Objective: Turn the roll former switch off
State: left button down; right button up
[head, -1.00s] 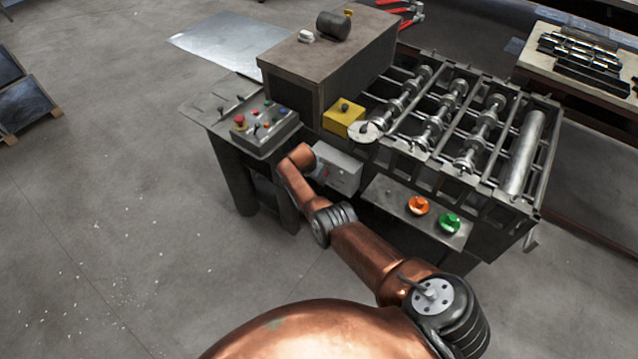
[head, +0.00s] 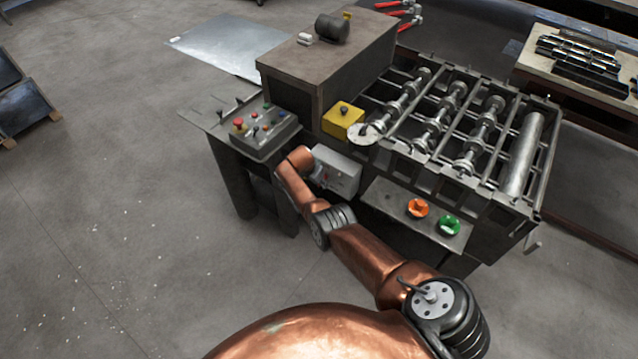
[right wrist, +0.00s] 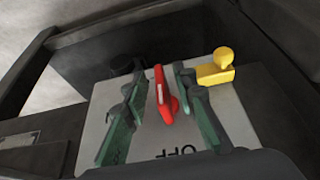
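The roll former switch is a light grey box (head: 337,169) on the front of the machine, below the yellow block. In the right wrist view its plate (right wrist: 235,122) carries a red lever (right wrist: 160,90), a yellow knob piece (right wrist: 217,68) and an upside-down OFF label (right wrist: 176,153). My right gripper (right wrist: 160,112) is open, with its green-padded fingers on both sides of the red lever and gaps visible to each. In the head view my right arm reaches the box and its wrist hides part of it. My left gripper is not in view.
The roll former (head: 480,125) with its rollers stands right of the box. A panel with an orange button (head: 418,208) and a green button (head: 449,225) is at lower right. A control panel (head: 262,128) with small buttons is at left.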

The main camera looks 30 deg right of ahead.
jog(key=shift+r, duration=0.1)
jog(key=shift+a+r, duration=0.3)
jog(key=shift+r, duration=0.2)
jog(key=v, duration=1)
jog(key=shift+s+r, duration=0.15)
jog(key=shift+r, duration=0.2)
jog(key=s+f+n+y, duration=0.1)
jog(key=s+f+n, duration=0.2)
jog(key=s+f, duration=0.7)
jog(key=s+f+n, duration=0.3)
jog(key=s+f, duration=0.3)
jog(key=f, duration=0.9)
jog(key=s+f+n+y, duration=0.1)
jog(key=s+f+n, duration=0.2)
jog(key=s+f, duration=0.7)
jog(key=s+a+f+n, duration=0.2)
jog(key=s+f, duration=0.4)
jog(key=s, duration=0.7)
jog(key=s+a+f+n+y, duration=0.1)
jog(key=s+f, duration=0.4)
jog(key=s, duration=0.9)
jog(key=s+a+f+n+y, duration=0.1)
jog(key=s+f, duration=0.5)
jog(key=s, duration=0.7)
jog(key=shift+s+a+f+n+g, duration=0.15)
jog(key=shift+a+f+n+g, duration=0.15)
jog(key=shift+a+n, duration=0.7)
